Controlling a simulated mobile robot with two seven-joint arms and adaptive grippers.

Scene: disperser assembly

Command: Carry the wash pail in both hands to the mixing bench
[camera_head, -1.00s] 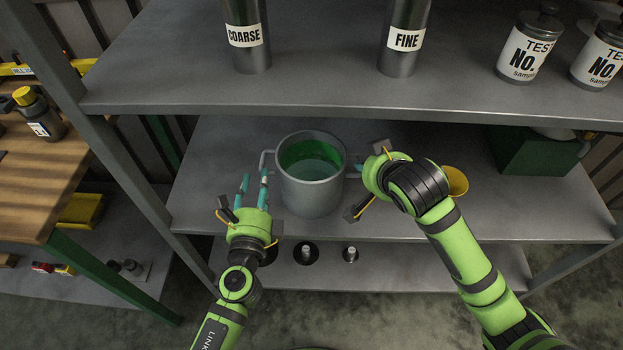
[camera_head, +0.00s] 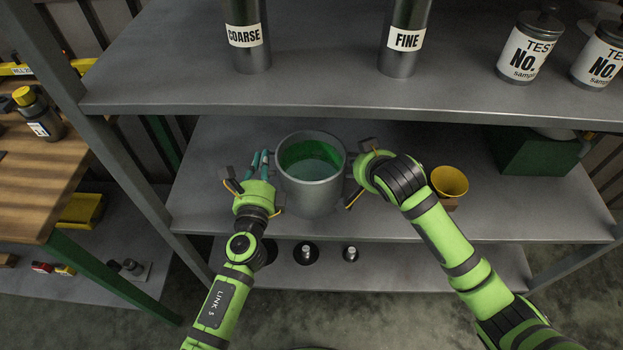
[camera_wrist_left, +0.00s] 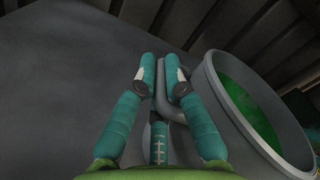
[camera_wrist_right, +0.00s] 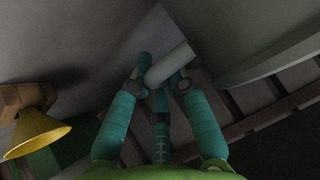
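The wash pail (camera_head: 313,192) is a grey metal pot with green liquid inside, upright on the middle shelf. My left gripper (camera_head: 261,164) is at its left side handle; in the left wrist view the fingers (camera_wrist_left: 160,75) are drawn together around the handle (camera_wrist_left: 180,100). My right gripper is at the right side of the pail, its fingers mostly hidden in the head view behind my wrist. In the right wrist view its fingers (camera_wrist_right: 159,75) close around the pale right handle (camera_wrist_right: 172,64). The pail wall (camera_wrist_right: 225,40) shows beside it.
A yellow funnel (camera_head: 449,181) on a brown stand is close to my right arm. The upper shelf (camera_head: 310,85) overhangs, with the COARSE (camera_head: 247,50) and FINE (camera_head: 402,55) cylinders. A green box (camera_head: 530,152) stands at right. A wooden bench (camera_head: 40,180) is at left.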

